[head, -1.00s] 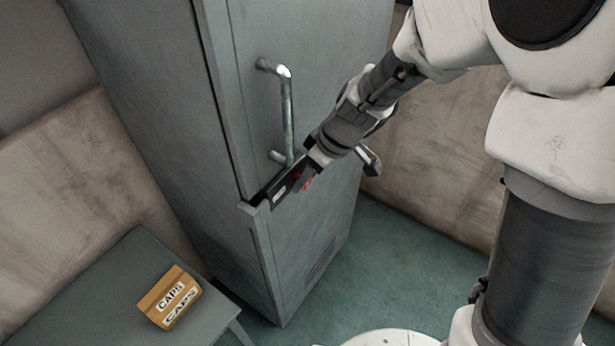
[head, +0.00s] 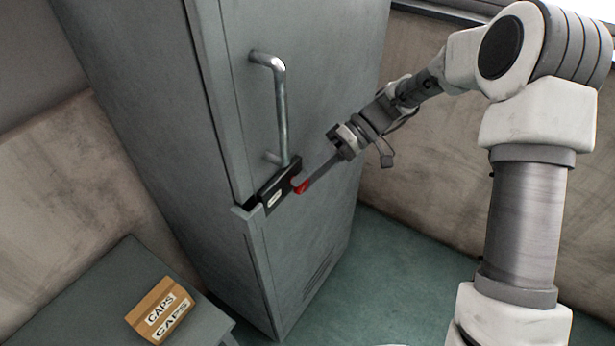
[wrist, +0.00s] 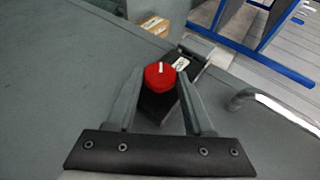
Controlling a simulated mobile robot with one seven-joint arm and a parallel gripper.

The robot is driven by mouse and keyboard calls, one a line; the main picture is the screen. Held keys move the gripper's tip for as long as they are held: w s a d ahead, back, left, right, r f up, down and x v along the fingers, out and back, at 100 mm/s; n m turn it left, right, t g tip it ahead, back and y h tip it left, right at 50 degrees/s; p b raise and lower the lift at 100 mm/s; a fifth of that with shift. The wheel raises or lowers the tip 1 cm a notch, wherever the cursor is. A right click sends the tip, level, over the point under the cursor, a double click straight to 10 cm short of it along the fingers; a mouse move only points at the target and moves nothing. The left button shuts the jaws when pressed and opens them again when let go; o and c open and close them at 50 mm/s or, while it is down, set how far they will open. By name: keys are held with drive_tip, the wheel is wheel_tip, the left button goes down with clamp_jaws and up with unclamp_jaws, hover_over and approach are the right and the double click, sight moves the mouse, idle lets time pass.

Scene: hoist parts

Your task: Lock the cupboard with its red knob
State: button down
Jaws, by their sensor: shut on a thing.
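The grey cupboard (head: 300,90) stands upright with its door flush in its frame as far as I can see. A black lock box (head: 280,184) with a small white label sits on the door below the metal handle (head: 283,110). The red knob (head: 301,187) is on the lock box; in the wrist view the knob (wrist: 159,75) shows a white mark on its face. My gripper (head: 306,186) reaches in from the right, and its fingers (wrist: 160,98) lie on both sides of the knob and are shut on it. The finger contact is partly hidden in the head view.
A grey table (head: 100,290) stands at the lower left with a cardboard box (head: 160,310) labelled CAPS. A wall is behind the cupboard on the right. The green floor (head: 400,250) right of the cupboard is clear.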

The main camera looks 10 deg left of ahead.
drive_tip(key=shift+w+f+m+g+y+b, duration=0.1)
drive_tip(key=shift+f+m+g+y+b, duration=0.2)
drive_tip(key=shift+g+y, duration=0.45)
drive_tip(key=shift+f+m+g+y+b, duration=0.1)
drive_tip(key=shift+m+g+y+b, duration=0.15)
drive_tip(key=shift+m+g+y, duration=0.45)
drive_tip(key=shift+w+f+m+g+y+b, duration=0.2)
drive_tip(key=shift+g+y, duration=0.25)
drive_tip(key=shift+g, duration=0.6)
drive_tip(key=shift+s, duration=0.15)
drive_tip(key=shift+c, duration=1.5)
unclamp_jaws()
drive_tip(key=shift+d, duration=0.15)
